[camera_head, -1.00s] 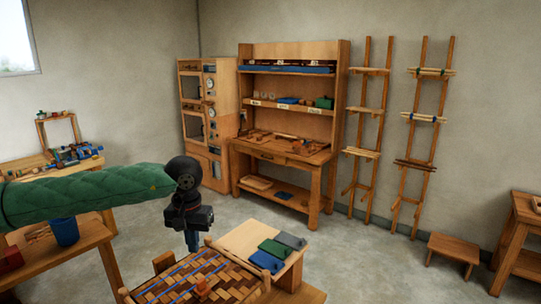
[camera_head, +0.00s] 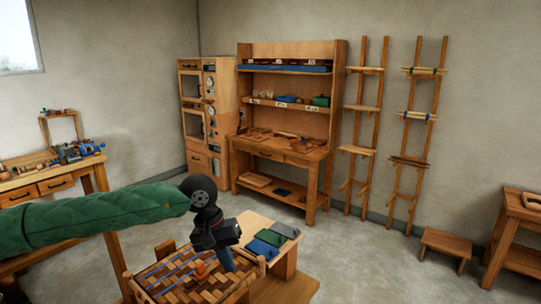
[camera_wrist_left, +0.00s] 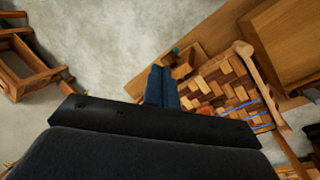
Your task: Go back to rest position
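My left gripper (camera_head: 226,259) hangs from the green-sleeved arm over the back right part of a woven bark seat (camera_head: 178,283). Its blue-grey fingers point down and slightly right. In the left wrist view the fingers (camera_wrist_left: 162,88) lie side by side with no clear gap, and nothing shows between them. The seat's brown checkered weave (camera_wrist_left: 222,88) with blue strips shows right of the fingers there. I cannot tell whether the fingertips touch the seat. My right gripper is in neither view.
A small orange-brown piece (camera_head: 201,271) sits on the weave. Blue, green and grey pads (camera_head: 269,238) lie on a board beside the seat. A cluttered bench (camera_head: 50,172) stands left, a workbench (camera_head: 285,150) behind and a stool (camera_head: 449,245) right. Open floor lies between.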

